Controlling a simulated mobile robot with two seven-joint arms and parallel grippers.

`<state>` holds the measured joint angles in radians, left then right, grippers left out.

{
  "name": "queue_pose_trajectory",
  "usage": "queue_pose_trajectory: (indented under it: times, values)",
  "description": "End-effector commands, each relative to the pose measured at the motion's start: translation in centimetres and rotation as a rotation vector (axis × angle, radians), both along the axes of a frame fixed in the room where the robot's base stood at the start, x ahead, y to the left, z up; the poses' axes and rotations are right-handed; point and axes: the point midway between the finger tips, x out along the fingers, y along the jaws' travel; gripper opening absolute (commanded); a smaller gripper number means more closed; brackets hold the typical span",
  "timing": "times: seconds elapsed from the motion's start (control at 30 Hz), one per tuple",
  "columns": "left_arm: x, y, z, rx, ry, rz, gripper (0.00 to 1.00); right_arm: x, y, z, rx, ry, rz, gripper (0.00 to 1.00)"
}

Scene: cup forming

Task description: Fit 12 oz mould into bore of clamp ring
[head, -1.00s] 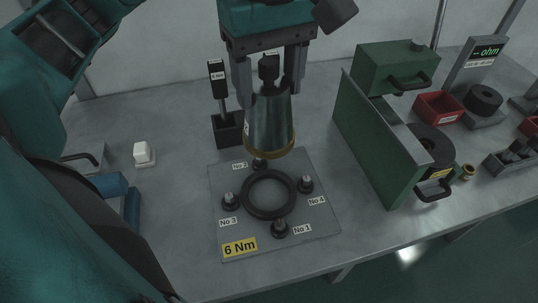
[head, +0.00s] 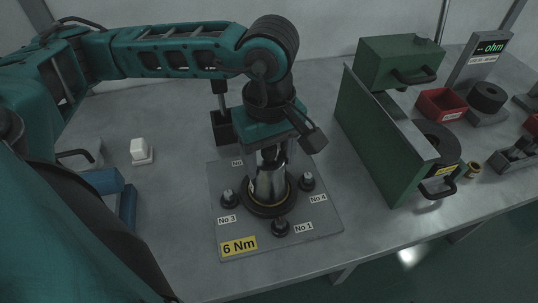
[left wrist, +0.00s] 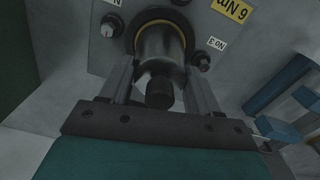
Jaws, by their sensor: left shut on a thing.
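The mould (head: 268,184) is a shiny steel cup shape with a brass-coloured rim at its lower end and a dark knob on top. It stands upright at the bore of the black clamp ring (head: 262,211), its rim at or inside the ring; the seating depth is hard to tell. My left gripper (head: 270,155) is above the ring, shut on the mould's knob. In the left wrist view the mould (left wrist: 160,52) and its knob (left wrist: 159,94) show between the two fingers, with the ring around the far end. My right gripper is not in view.
The ring lies on a plate (head: 325,222) with several bolts, labels and a yellow 6 Nm tag (head: 239,246). A tall green panel (head: 388,140) stands close on the right. A black holder (head: 222,128) stands behind. A white block (head: 141,150) is at left.

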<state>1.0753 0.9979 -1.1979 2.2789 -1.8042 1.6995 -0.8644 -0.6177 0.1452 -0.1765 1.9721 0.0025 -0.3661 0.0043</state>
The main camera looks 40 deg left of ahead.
Motion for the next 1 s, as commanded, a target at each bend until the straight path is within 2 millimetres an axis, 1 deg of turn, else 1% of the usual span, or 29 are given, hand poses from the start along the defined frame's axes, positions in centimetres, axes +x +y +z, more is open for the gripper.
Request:
queue_pose_trajectory:
  times: [0.27,0.37,0.4,0.67,0.87,1.0]
  values:
    - [0.07,0.00,-0.10,-0.001,-0.003,0.000,0.00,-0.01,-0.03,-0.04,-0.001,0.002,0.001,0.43]
    - [0.06,-0.01,-0.48,-0.001,-0.003,0.000,0.00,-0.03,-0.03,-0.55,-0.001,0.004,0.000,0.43]
    - [0.01,0.00,-0.56,0.000,-0.001,0.000,0.62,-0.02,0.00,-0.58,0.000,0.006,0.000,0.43]
    - [0.01,-0.01,-0.40,0.000,0.000,0.000,0.87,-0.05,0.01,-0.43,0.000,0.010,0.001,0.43]
    - [0.01,-0.01,-0.39,0.000,0.000,0.000,0.87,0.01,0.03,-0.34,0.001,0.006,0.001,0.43]
    - [0.01,0.00,0.11,0.000,0.000,0.000,0.87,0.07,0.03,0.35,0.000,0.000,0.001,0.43]
